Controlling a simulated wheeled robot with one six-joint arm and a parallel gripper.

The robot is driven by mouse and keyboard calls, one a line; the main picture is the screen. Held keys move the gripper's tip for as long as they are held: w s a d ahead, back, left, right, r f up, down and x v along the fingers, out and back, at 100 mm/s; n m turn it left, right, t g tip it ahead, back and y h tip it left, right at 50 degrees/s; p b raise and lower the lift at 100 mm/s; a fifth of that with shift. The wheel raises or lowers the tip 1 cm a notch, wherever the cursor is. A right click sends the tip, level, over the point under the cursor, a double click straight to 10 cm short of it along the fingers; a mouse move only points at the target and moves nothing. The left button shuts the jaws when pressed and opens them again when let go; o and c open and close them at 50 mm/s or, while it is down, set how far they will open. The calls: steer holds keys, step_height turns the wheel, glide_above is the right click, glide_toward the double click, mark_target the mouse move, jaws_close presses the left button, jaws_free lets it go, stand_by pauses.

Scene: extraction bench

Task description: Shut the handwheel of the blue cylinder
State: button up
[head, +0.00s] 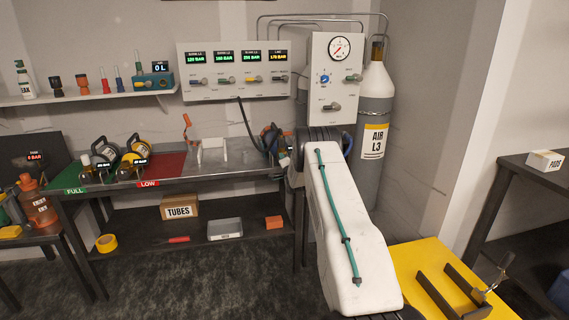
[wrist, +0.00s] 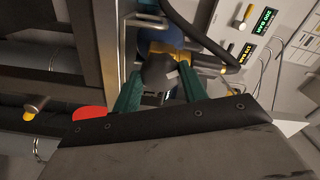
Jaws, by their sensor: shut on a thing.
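The blue cylinder (wrist: 172,35) shows in the wrist view beyond my fingertips, with a yellow band around its near part. A dark grey part, apparently its handwheel (wrist: 158,73), sits between the two teal fingers of my gripper (wrist: 160,78). The fingers are shut on it from both sides. How far the handwheel is turned cannot be seen. In the head view, a blue and orange shape (head: 268,137) shows at the right end of the bench; my arm covers much of that spot.
A metal bench (head: 225,160) carries a green FULL mat and a red LOW mat (head: 167,165) with small cylinders. A wall panel (head: 232,62) with readouts and valves hangs behind. The grey AIR L3 cylinder (head: 374,130) stands right of my arm. A yellow cart (head: 430,262) is at the front right.

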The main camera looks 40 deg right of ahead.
steer(key=m, duration=0.6)
steer(key=shift+a+f+m, duration=0.1)
steer(key=shift+f+m, duration=0.05)
steer(key=shift+m, duration=0.15)
stand_by(0.4)
steer(key=o, duration=1)
steer(key=shift+s+r, duration=0.1)
steer(key=shift+r, duration=0.1)
steer(key=v, duration=0.7)
steer(key=shift+s, duration=0.3)
steer(key=shift+a+f, duration=0.1)
steer(key=shift+a, duration=0.05)
